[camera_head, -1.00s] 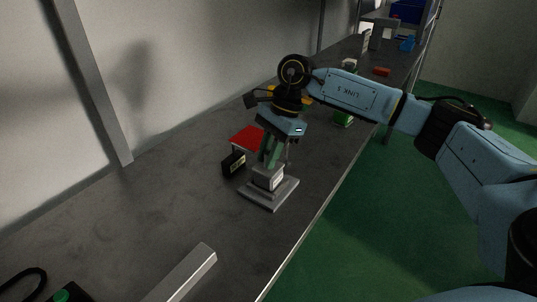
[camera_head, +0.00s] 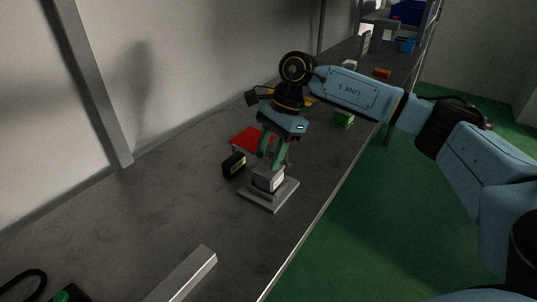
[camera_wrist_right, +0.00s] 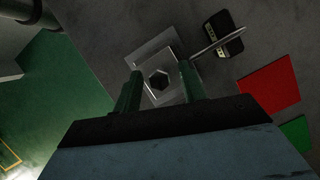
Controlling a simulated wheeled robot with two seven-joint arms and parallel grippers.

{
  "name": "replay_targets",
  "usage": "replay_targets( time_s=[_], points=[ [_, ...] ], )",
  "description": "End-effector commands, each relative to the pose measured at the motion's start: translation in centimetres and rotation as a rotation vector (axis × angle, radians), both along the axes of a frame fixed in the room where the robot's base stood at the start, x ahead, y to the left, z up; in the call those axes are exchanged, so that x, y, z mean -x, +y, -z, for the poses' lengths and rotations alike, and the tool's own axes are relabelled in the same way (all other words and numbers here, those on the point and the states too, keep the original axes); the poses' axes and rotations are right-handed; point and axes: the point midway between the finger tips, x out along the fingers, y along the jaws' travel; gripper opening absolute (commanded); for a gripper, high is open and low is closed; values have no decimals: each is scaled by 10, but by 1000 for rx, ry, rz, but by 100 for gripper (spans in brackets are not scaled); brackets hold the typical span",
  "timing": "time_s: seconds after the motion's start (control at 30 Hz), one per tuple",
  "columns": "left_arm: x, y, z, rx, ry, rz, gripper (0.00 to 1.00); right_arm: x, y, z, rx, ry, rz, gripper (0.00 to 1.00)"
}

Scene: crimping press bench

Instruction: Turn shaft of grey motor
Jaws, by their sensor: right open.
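The grey motor (camera_head: 268,181) stands upright on a square grey base on the bench. In the right wrist view, its dark hexagonal shaft end (camera_wrist_right: 160,79) shows near the picture's middle. My right gripper (camera_head: 271,158) points down just over the motor, its two green fingers apart. In the right wrist view, the open right gripper (camera_wrist_right: 161,72) has one finger to each side of the shaft. I cannot tell how high the fingertips are over the shaft, or whether they touch it. My left gripper is not in view.
A black box (camera_head: 234,165) stands close left of the motor, with a flat red piece (camera_head: 252,137) behind it. A metal bar (camera_head: 185,275) lies in front. The bench's right edge is near the motor.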

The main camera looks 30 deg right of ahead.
Motion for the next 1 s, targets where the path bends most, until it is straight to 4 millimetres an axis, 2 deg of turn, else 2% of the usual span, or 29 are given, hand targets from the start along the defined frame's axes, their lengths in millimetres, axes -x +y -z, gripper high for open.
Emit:
replay_targets(
  time_s=[0.3, 0.5, 0.7, 1.0],
  points=[
    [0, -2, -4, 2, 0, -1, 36, -2, -26, -64, -1, -5, 2, 42],
    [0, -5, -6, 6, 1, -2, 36, -3, -40, -99, -1, -3, 0, 42],
    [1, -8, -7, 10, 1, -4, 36, -3, -47, -114, -1, -1, 0, 42],
    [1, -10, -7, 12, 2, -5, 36, -3, -48, -115, -1, 0, -1, 42]
  ],
)
